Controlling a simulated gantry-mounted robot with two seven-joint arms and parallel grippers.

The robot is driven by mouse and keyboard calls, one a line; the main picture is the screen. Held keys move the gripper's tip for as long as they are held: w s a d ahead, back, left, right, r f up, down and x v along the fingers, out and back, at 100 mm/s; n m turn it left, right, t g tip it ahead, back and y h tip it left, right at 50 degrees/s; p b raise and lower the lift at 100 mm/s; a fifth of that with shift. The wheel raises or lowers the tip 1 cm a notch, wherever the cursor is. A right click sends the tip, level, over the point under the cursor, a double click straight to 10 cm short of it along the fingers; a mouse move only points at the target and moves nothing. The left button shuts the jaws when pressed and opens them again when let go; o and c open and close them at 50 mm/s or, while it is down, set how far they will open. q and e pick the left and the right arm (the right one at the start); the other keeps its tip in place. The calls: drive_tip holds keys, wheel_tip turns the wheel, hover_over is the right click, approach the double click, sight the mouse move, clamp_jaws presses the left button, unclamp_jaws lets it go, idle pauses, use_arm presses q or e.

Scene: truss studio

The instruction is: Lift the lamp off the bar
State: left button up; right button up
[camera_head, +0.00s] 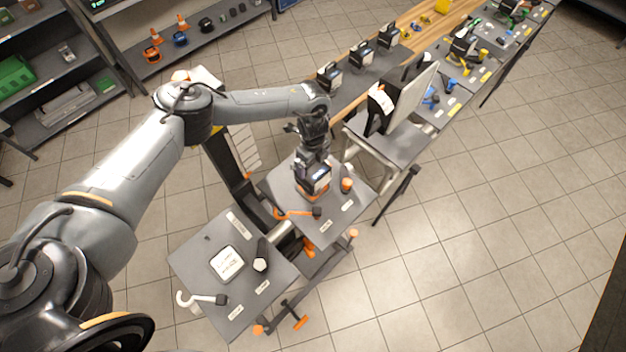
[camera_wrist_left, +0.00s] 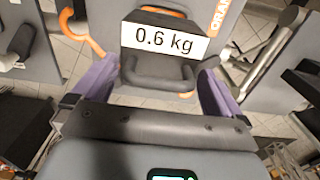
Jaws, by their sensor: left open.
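A dark block-like unit with a handle and a white "0.6 kg" label (camera_wrist_left: 165,38) fills the middle of the left wrist view; I take it to be the lamp. In the head view the unit (camera_head: 313,188), dark with orange edges, sits at the grey middle stand (camera_head: 340,204). My left gripper (camera_head: 313,166) is right above it. In the left wrist view the purple-padded fingers (camera_wrist_left: 156,92) are open, one on each side of the dark handle (camera_wrist_left: 158,77). Contact with the handle cannot be told. I cannot make out a bar under the unit. My right gripper is not in view.
An orange hook-shaped piece (camera_head: 295,213) and a small orange-and-black item (camera_head: 346,185) lie on the stand. A nearer grey panel (camera_head: 205,250) holds a white box (camera_head: 227,263). Similar dark units (camera_head: 361,54) line the back bench. Tiled floor (camera_head: 480,230) is clear on the right.

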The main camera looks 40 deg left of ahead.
use_arm(q)
clamp_jaws()
idle(0.6)
drive_tip(key=shift+r, duration=0.15)
